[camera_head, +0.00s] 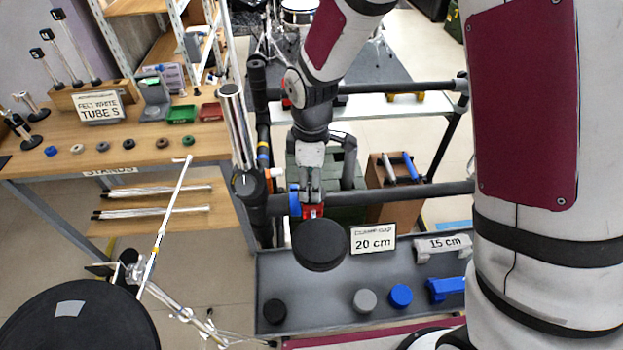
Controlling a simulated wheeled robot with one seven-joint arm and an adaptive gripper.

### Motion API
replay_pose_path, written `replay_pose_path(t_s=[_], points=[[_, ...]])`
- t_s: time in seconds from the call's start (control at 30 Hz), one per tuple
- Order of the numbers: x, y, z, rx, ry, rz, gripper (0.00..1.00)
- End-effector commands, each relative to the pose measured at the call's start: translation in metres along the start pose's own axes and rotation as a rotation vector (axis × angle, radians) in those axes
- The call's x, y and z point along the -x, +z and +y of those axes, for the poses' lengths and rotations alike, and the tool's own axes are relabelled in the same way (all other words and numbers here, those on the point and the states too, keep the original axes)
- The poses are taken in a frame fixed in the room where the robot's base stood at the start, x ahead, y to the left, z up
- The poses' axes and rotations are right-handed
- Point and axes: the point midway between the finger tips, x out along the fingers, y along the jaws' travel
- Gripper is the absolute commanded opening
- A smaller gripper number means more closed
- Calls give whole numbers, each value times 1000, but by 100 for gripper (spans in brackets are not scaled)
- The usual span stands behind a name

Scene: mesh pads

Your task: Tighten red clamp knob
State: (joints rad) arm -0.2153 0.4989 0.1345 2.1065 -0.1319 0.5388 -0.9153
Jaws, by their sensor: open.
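A small red part (313,211), which looks like the red clamp knob, sits at the lower black rail, just above a round black pad (320,247). The pad hides part of what is below it. My gripper (311,198) reaches down from above, with its fingertips right at the red part. The gripper is open. I cannot tell whether the fingers touch the knob or straddle it. A blue clamp part (295,203) is just left of the fingers.
Black rails (400,191) and a chrome-topped post (237,130) stand close around my gripper. A wooden table (150,140) is at the left, and a drum pad (80,320) at lower left.

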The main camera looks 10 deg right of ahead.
Motion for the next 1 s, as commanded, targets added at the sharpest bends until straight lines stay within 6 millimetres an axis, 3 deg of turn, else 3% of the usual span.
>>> replay_pose_path(t_s=[0.33,0.53,1.0], points=[[-3,0,0,0,1,0,52],[-3,0,0,0,0,0,7],[-3,0,0,-82,0,0,6]])
